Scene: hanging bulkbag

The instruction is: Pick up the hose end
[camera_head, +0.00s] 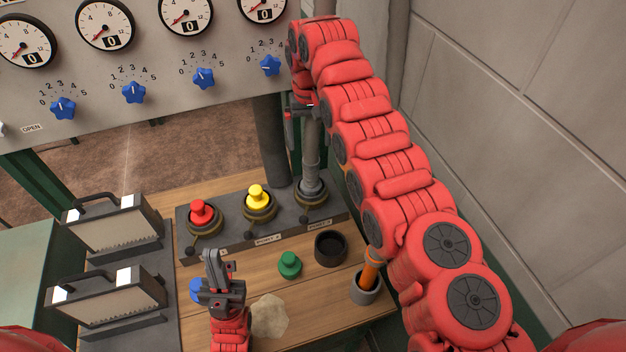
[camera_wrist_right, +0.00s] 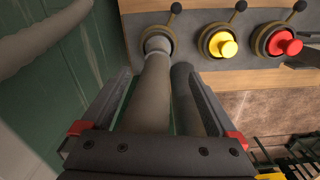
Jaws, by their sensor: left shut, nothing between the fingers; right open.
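The grey hose (camera_head: 311,160) stands upright, its lower end (camera_head: 312,188) seated in the rightmost port of the dark port block. In the right wrist view the hose (camera_wrist_right: 152,95) runs between the two fingers to that port. My right gripper (camera_head: 304,111) is open around the upper hose, with its fingers on either side of it. Whether the fingers touch the hose cannot be told. My left gripper (camera_head: 211,257) is shut and empty above the table, to the left of the green cap.
Red (camera_head: 201,212) and yellow (camera_head: 257,198) plugs fill the other ports. A green cap (camera_head: 290,264), black ring (camera_head: 330,248) and orange-handled tool (camera_head: 370,268) in a cup stand on the table. A dark post (camera_head: 271,140) is behind the hose. The gauge panel (camera_head: 150,75) is at the back.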

